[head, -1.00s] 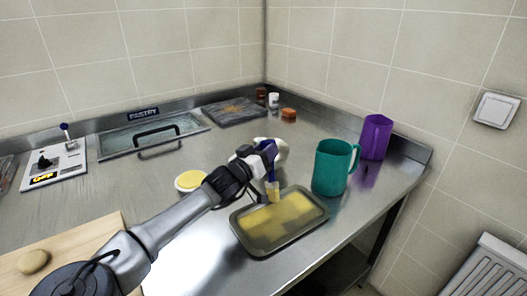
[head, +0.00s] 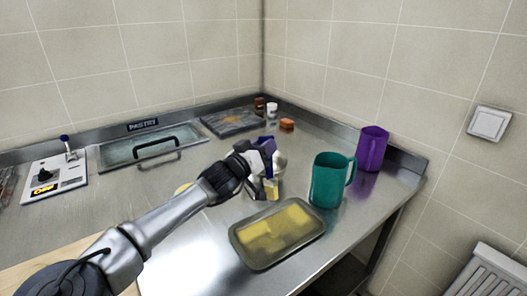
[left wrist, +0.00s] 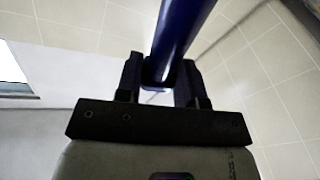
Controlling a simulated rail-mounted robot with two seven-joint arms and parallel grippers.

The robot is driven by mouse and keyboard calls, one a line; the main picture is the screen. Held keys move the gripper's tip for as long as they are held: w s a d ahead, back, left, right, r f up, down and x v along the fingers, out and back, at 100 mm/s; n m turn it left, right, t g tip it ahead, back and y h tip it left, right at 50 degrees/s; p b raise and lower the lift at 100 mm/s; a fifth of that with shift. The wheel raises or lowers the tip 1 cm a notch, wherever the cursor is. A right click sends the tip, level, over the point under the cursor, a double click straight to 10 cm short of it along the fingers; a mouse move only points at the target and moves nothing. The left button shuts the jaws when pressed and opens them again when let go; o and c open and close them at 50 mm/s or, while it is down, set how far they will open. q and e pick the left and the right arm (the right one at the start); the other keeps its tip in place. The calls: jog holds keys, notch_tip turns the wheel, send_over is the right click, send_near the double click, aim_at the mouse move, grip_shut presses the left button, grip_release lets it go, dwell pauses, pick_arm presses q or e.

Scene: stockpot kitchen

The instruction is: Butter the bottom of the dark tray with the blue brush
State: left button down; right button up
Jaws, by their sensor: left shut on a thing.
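The dark tray (head: 262,262) lies on the steel counter, with yellow butter patches (head: 285,228) over much of its bottom and darker bare metal around them. My left gripper (head: 262,152) is shut on the blue brush, whose blue handle (left wrist: 180,35) runs between the fingers in the left wrist view. The brush's pale yellow bristles (head: 271,188) point down, just beyond the tray's far edge and apparently above the counter. A yellow butter dish (head: 182,188) is mostly hidden behind my left arm. My right gripper is not in view.
A teal jug (head: 329,180) stands close to the tray's right, with a purple jug (head: 371,149) behind it. A pale round thing (head: 281,162) is partly hidden behind the gripper.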

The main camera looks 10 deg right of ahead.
aim_at(264, 137)
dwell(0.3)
pick_arm(q)
jog(key=shift+r, duration=0.2)
jog(key=shift+r+p, duration=0.95)
jog(key=shift+r, duration=0.4)
dwell(0.6)
